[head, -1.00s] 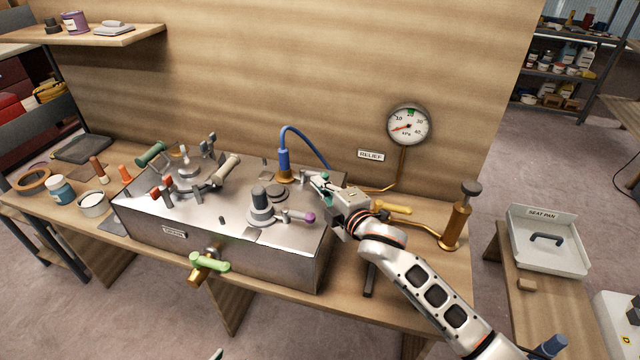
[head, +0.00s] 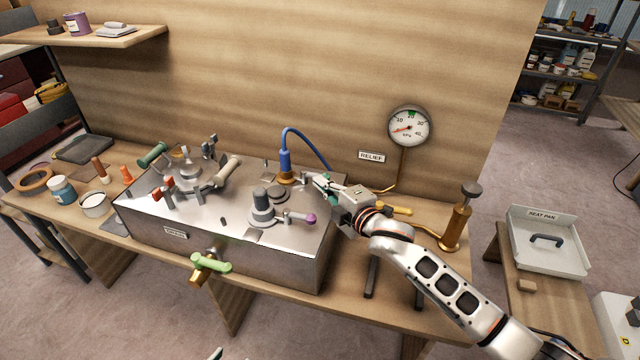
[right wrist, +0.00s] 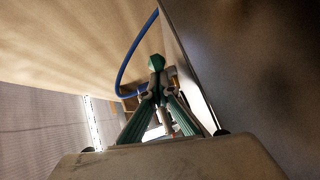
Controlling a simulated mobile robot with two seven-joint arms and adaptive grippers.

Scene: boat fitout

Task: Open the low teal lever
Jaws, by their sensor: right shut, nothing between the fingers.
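My right gripper (head: 318,181) is shut and empty at the right back of the metal tank (head: 285,262), beside a small silver fitting near the blue hose. In the right wrist view its ribbed teal fingers (right wrist: 152,98) meet at the tips. A faceted teal knob (right wrist: 157,63), perhaps the end of the low teal lever, shows just beyond the fingertips; I cannot tell whether they touch. The rest of that lever is hidden by the gripper in the head view. A small tip at the bottom edge (head: 216,354) seems to be my left gripper.
A blue hose (head: 309,138) arches behind the fingers. A purple-knobbed lever (head: 310,218) and a pale green handle (head: 211,263) are on the tank. A gauge (head: 409,126) hangs above; a brass pump (head: 456,222) stands right.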

